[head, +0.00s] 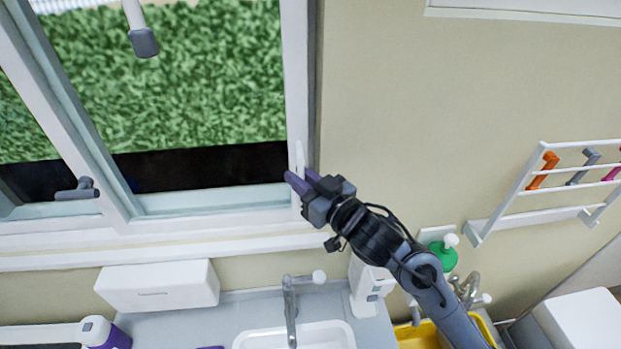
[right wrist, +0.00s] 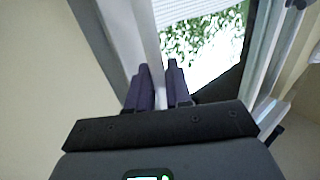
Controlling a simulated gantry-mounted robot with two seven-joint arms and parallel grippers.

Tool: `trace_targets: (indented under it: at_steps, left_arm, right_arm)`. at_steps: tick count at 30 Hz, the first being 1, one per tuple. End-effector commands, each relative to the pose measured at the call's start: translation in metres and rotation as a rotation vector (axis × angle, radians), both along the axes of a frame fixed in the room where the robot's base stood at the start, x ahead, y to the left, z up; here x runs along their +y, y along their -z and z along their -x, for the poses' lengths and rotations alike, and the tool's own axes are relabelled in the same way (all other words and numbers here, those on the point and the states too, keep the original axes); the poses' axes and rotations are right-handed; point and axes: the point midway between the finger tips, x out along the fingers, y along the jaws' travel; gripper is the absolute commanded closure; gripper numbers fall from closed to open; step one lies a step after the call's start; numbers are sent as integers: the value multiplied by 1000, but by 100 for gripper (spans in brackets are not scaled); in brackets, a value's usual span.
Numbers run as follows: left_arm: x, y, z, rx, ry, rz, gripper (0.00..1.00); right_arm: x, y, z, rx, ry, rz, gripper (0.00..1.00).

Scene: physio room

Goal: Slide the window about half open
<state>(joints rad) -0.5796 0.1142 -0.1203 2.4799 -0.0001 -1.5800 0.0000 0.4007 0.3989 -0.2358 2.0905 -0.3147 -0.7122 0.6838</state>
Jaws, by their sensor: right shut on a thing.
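The window (head: 127,215) fills the upper left of the head view, with a white frame and green hedge behind the glass. Its right-hand sash stands with its right upright against the right side of the frame. A slim white handle (head: 299,155) is on that upright. My right gripper (head: 300,180) is shut on the handle, its purple fingers at the handle's lower part. In the right wrist view the fingers (right wrist: 158,85) are on either side of a white upright bar; the exact contact is hard to see. My left gripper is not in view.
Below the sill are a white box (head: 157,286), a sink (head: 293,337) with a tap (head: 290,305), and a green soap bottle (head: 444,252). A wall rack (head: 550,190) is at the right.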

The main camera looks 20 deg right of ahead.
Motion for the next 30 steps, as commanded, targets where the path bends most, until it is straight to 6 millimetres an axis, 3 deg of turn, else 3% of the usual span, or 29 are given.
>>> trace_targets:
  at_steps: [9,15,22,30]
  left_arm:
    - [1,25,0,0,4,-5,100]
    - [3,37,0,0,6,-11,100]
    - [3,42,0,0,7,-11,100]
    - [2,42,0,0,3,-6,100]
  right_arm:
    - [83,3,-18,-3,-13,-2,100]
    - [126,2,-29,-2,-10,0,100]
    - [153,1,-36,-2,-8,2,100]
    - [157,0,-38,-2,-6,2,100]
